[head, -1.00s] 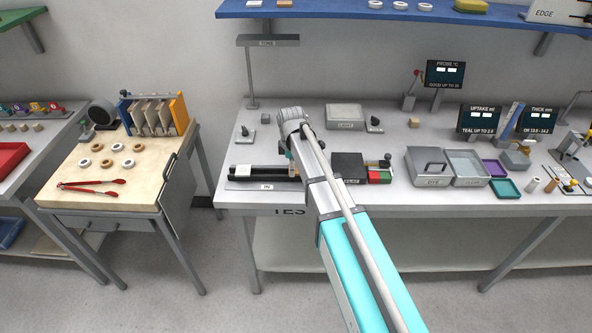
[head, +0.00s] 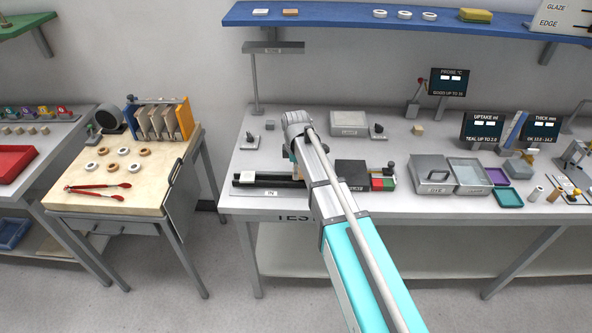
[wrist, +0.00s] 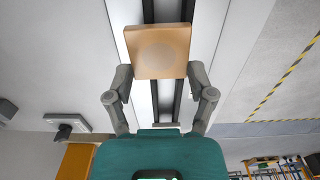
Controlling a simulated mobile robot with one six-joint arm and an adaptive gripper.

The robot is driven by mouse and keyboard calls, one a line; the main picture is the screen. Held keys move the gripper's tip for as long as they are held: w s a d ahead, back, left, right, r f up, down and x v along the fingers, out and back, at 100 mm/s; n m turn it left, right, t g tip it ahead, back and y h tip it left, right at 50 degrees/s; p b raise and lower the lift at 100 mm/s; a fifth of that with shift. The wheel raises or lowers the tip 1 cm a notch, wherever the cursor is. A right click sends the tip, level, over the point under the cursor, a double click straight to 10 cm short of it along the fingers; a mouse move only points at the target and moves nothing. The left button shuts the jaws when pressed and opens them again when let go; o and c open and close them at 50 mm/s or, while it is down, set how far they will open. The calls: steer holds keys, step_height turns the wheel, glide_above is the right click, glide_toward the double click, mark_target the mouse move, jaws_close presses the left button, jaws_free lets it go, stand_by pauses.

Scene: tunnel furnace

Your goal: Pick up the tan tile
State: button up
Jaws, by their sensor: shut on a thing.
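The tan tile (wrist: 158,50) is a square slab with a faint round mark on its face. In the wrist view it sits between the fingertips of my gripper (wrist: 160,73), which is shut on it. The tile is tilted and lies in front of a dark rail with pale sides (wrist: 150,105). I cannot tell its height above the bench. In the head view my arm reaches over the test bench, and the arm hides the tile and most of the gripper.
The black rail fixture (head: 268,182) stands at the bench's front left, with a dark box (head: 350,173) to the right of the arm. A lidded grey box (head: 349,123) is behind. A grey tray (head: 468,172) stands further right. A blue shelf (head: 340,14) hangs above.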

steer(key=shift+r+p, duration=0.35)
steer(key=shift+r, duration=0.3)
steer(key=s+d+r+p, duration=0.3)
steer(key=s+r+p, duration=0.7)
steer(key=s, duration=0.3)
steer(key=shift+s+d+r, duration=0.15)
steer(key=shift+s+d, duration=0.15)
steer(key=shift+d, duration=0.05)
